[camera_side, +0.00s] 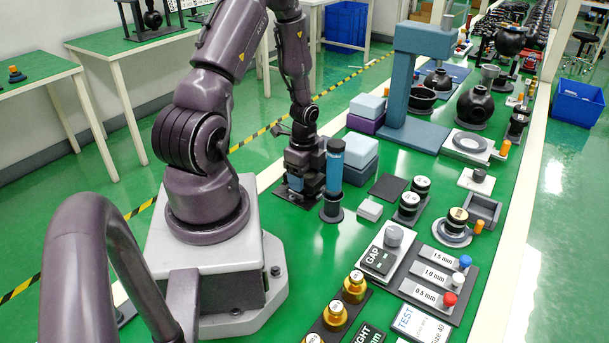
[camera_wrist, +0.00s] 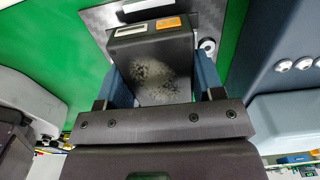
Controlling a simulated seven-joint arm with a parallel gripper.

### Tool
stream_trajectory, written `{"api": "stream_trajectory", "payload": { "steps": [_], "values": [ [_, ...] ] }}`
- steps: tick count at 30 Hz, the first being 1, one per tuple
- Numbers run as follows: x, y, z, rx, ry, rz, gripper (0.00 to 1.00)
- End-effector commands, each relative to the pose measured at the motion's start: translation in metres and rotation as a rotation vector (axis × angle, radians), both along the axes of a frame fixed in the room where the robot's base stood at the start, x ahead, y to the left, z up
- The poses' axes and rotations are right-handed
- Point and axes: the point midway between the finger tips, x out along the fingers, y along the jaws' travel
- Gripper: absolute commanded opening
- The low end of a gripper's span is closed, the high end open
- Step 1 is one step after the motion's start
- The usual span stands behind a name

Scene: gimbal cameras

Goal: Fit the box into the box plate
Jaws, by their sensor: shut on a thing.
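My gripper (camera_side: 303,183) points down beside a blue cylinder in the side view. In the wrist view its two blue fingers (camera_wrist: 163,84) are shut on a dark grey box (camera_wrist: 150,48), one finger on each side. The box has a speckled face and a white and an orange label at its far end. The box plate (camera_wrist: 207,20), dark with a patterned surface and a round screw, shows beyond the box; a dark edge of it (camera_side: 292,196) shows under the gripper in the side view. I cannot tell whether the box touches or sits in the plate.
The blue cylinder (camera_side: 334,165) on a dark stand is close to the gripper's right. A small white block (camera_side: 370,210) and a dark flat pad (camera_side: 388,187) lie to the right. Some green table is bare in front.

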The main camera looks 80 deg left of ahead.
Motion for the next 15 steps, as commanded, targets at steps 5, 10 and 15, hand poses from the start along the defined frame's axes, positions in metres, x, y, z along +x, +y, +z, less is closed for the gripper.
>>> {"api": "stream_trajectory", "payload": {
  "steps": [5,10,15],
  "values": [
    [-0.0001,0.0001,-0.0035,-0.001,0.001,-0.001,0.34],
    [0.0,0.0001,-0.0078,0.0,0.001,-0.001,0.34],
    [0.0001,0.0004,-0.0064,0.001,-0.001,-0.001,0.34]
  ]
}}
